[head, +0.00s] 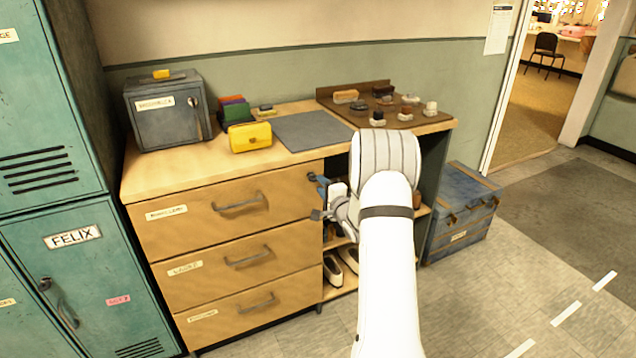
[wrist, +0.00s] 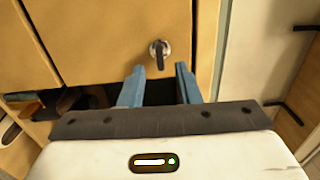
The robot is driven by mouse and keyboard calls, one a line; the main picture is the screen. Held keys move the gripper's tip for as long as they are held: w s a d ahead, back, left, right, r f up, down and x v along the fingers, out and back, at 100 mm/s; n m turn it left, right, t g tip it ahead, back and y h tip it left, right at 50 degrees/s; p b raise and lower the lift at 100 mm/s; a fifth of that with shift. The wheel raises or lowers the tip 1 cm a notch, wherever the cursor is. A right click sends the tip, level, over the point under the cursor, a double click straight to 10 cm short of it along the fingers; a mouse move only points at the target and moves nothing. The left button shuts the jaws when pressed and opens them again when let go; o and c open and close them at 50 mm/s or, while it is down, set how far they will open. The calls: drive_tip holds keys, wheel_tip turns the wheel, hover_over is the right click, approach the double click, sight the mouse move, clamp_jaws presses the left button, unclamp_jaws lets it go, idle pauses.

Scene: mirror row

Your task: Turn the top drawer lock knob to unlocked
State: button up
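The top drawer (head: 220,212) is a light wood front with a dark bar handle, and it is closed. In the wrist view the lock knob (wrist: 160,49) is a round metal disc with a dark lever hanging straight down. My gripper (head: 317,198) is at the right end of the top drawer in the head view. In the wrist view my gripper (wrist: 160,69) is open, its two blue fingers pointing at the drawer front. The knob lies between the finger lines, just beyond the tips; nothing is held.
Two more closed drawers (head: 255,300) are below. Open shelves with shoes (head: 340,265) are beside them, partly behind my arm. A blue trunk (head: 465,215) stands at right.

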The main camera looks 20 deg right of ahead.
drive_tip(key=s, duration=0.4)
idle(0.4)
drive_tip(key=s+a+r+n+g+h+p, duration=0.1)
drive_tip(key=s+a+r+n+g+p, duration=0.25)
drive_tip(key=r, duration=0.35)
drive_tip(key=s+a+r+n+g+h+p, duration=0.2)
drive_tip(key=s+a+r+n+g+p, duration=0.1)
drive_tip(key=s+a+r, duration=0.3)
drive_tip(key=s+a+r+n+g+p, duration=0.2)
drive_tip(key=s+a+r+n+g, duration=0.1)
drive_tip(key=s, duration=0.6)
drive_tip(key=s+a+r+n+g+y+p, duration=0.1)
drive_tip(key=s+a+r+n+g+p, duration=0.2)
drive_tip(key=s, duration=0.7)
drive_tip(key=s+a+r+n+g+y+p, duration=0.1)
drive_tip(key=s+a+n, duration=0.4)
drive_tip(key=s, duration=0.5)
wheel_tip(320, 180, up, 3)
drive_tip(key=shift+a+f+g+p, duration=0.2)
drive_tip(key=shift+a+g+p, duration=0.55)
drive_tip(key=shift+a+g, duration=0.3)
